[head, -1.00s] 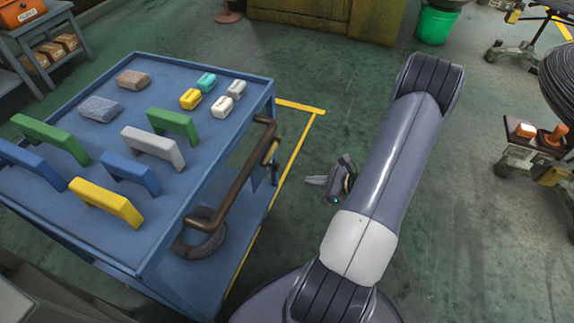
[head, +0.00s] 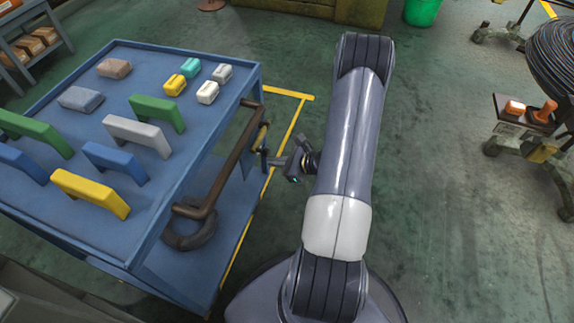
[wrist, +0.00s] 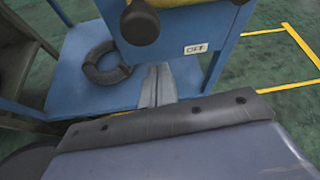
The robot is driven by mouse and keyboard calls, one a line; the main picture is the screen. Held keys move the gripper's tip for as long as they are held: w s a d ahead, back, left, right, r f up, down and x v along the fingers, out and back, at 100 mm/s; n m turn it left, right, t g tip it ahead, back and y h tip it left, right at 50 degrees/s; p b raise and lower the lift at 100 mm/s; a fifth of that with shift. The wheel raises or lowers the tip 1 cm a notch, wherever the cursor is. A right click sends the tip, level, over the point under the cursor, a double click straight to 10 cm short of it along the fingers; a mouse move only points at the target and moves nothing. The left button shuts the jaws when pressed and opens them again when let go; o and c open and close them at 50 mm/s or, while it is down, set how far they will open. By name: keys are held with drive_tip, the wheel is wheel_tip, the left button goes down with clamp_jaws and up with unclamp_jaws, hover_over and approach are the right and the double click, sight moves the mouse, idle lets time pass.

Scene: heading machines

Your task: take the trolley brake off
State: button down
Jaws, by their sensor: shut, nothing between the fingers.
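The blue trolley (head: 150,225) stands at the left in the head view, with a brown push handle (head: 222,180) on its right end. A yellow part with a dark knob (wrist: 140,22) shows at the top of the wrist view, beside a white label reading OFF (wrist: 196,49). In the head view the yellow part (head: 262,135) is small and partly hidden at the trolley's end. My gripper (head: 268,160) is at that end, close to the knob. In the wrist view its fingers (wrist: 158,82) are together and empty, below the knob; I cannot tell whether they touch it.
The trolley top carries coloured handles and small blocks. A dark ring (head: 189,236) lies on its lower shelf. Another trolley with an orange-topped tray (head: 528,116) and a cable coil (head: 558,75) stands right. Green floor (head: 445,230) between is clear.

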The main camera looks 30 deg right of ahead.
sight(267, 149)
drive_tip(key=shift+a+r, duration=0.15)
drive_tip(key=shift+r, duration=0.55)
drive_tip(key=shift+a+r, duration=0.1)
drive_tip(key=shift+r, duration=0.6)
drive_tip(key=shift+r, duration=0.15)
drive_tip(key=shift+s+r+m+p, duration=0.1)
drive_tip(key=shift+r+m+p, duration=0.15)
drive_tip(key=shift+p, duration=0.35)
wheel_tip(267, 149, up, 4)
drive_tip(key=m+p, duration=0.1)
drive_tip(key=p, duration=0.1)
drive_tip(key=m+g+y+p, duration=0.1)
drive_tip(key=p, duration=0.2)
drive_tip(key=shift+f+y, duration=0.2)
drive_tip(key=shift+y, duration=0.1)
wheel_tip(267, 149, up, 5)
drive_tip(key=w+d+m+g+y+p, duration=0.1)
drive_tip(key=w+d+m+y+p, duration=0.1)
drive_tip(key=m+p, duration=0.1)
drive_tip(key=shift+w+d+r+g+y+p, duration=0.15)
drive_tip(key=shift+d+g+y+p, duration=0.2)
drive_tip(key=shift+p, duration=0.3)
drive_tip(key=shift+w+d+r+m, duration=0.1)
drive_tip(key=shift+d+m, duration=0.05)
drive_tip(key=shift+m, duration=0.1)
